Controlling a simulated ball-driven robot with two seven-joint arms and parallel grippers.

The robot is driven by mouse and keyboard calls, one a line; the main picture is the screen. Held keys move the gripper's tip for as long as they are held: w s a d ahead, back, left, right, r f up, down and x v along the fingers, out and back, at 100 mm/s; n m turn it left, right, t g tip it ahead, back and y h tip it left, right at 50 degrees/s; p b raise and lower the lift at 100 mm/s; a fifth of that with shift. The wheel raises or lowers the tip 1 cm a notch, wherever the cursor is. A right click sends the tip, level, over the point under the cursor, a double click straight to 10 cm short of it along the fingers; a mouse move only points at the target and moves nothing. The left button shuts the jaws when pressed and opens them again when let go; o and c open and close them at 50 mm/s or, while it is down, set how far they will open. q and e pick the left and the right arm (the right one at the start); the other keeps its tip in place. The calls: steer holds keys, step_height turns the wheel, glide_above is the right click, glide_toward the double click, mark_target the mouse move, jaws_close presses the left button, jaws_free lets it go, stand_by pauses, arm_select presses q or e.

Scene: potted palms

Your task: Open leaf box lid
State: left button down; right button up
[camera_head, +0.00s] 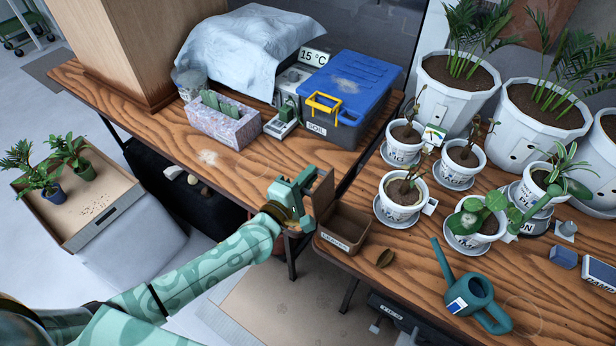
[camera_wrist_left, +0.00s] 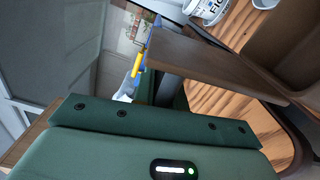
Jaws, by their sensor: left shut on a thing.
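The leaf box (camera_head: 352,222) is a small brown open-topped box with a label on its front, at the front left of the right-hand table. Its brown lid (camera_head: 323,194) stands about upright along the box's left side, so the empty-looking inside shows. My left gripper (camera_head: 300,190) is at the lid's left side, shut on the lid. In the left wrist view the lid (camera_wrist_left: 215,62) reaches out from the green gripper body, with part of the box (camera_wrist_left: 292,45) at the upper right. The fingertips are mostly hidden. My right gripper is not in view.
A gap separates the tables.

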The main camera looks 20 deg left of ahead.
arm_select(q)
steer(key=c, duration=1.5)
jaws_free()
steer(key=shift+o, duration=0.2)
steer(key=shift+s, duration=0.15)
steer(key=p+v, duration=0.1)
steer(key=v, duration=1.5)
